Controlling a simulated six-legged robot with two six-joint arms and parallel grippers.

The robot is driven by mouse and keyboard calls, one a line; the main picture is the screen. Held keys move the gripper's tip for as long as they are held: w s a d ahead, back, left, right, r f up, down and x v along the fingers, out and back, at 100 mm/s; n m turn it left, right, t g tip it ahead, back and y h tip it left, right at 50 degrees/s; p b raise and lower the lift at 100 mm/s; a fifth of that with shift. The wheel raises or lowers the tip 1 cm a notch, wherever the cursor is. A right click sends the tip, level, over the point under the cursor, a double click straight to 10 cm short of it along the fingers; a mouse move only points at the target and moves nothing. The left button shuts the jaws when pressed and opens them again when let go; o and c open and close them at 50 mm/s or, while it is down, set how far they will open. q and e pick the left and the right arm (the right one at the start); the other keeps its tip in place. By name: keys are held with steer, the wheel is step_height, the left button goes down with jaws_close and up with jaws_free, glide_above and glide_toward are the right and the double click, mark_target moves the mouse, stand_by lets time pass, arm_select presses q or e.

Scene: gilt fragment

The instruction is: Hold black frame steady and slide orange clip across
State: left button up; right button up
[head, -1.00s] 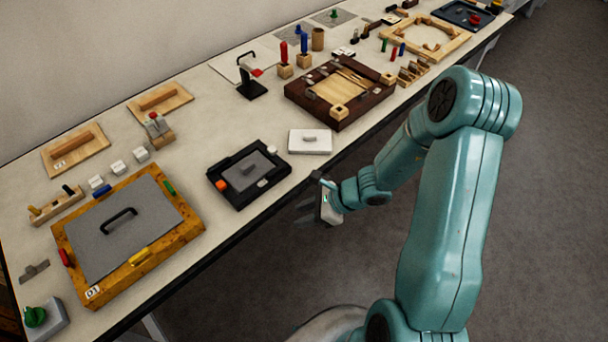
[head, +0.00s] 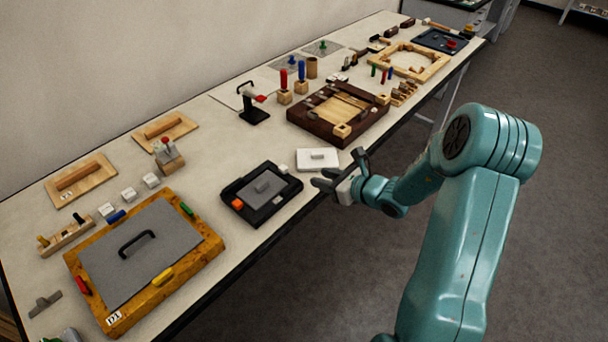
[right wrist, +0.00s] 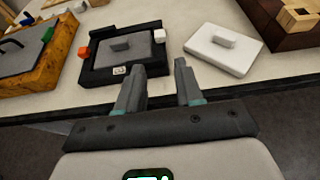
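The black frame (head: 280,207) lies flat near the front edge of the table, with a grey panel and a small handle (head: 262,186) inside it. The orange clip (head: 238,203) sits on its left side; it also shows in the right wrist view (right wrist: 83,52). A white clip (right wrist: 159,35) sits at the opposite side. My right gripper (head: 337,170) is at the table's front edge, to the right of the frame and apart from it. In the right wrist view its two fingers (right wrist: 157,88) are spread with nothing between them. My left gripper is not in view.
A white lidded block (head: 318,159) lies just right of the frame. A wooden box with a grey lid (head: 142,240) stands to its left, and a dark wooden tray (head: 310,122) behind. A narrow strip of bare table surrounds the frame.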

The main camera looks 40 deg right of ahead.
mark_target(284, 168)
steer(key=p+x, duration=0.3)
steer(key=x, duration=1.1)
steer(key=shift+a, duration=0.1)
steer(key=shift+w+f, duration=0.2)
steer(key=shift+w, duration=0.1)
steer(key=shift+c, duration=1)
jaws_close()
steer(key=shift+o, duration=2.1)
jaws_free()
steer(key=c, duration=0.8)
